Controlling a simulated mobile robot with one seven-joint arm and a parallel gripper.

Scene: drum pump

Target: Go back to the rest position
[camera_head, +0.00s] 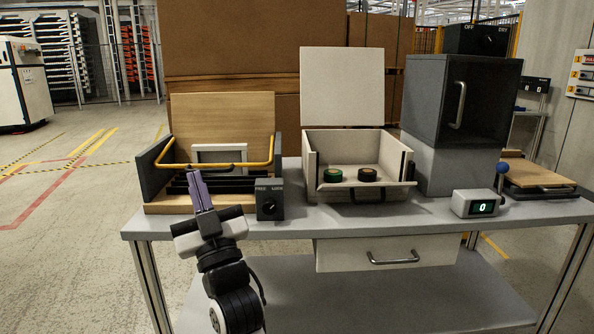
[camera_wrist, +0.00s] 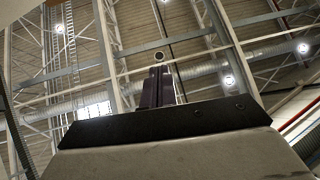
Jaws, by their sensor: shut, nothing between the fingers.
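My gripper (camera_head: 199,190) points upward in front of the left end of the grey workbench (camera_head: 420,214). Its purple fingers are together, with nothing between them. In the head view it overlaps the front of the wooden rack with the yellow bar (camera_head: 218,167). I cannot tell how close it is to the rack. In the wrist view my gripper (camera_wrist: 158,74) is shut against the hall ceiling, and no bench object shows there.
An open white box (camera_head: 330,144) holds a green and a dark disc. A dark cabinet (camera_head: 435,103) and a counter reading 0 (camera_head: 475,203) stand further right. A drawer (camera_head: 385,252) hangs below. Floor at left is clear.

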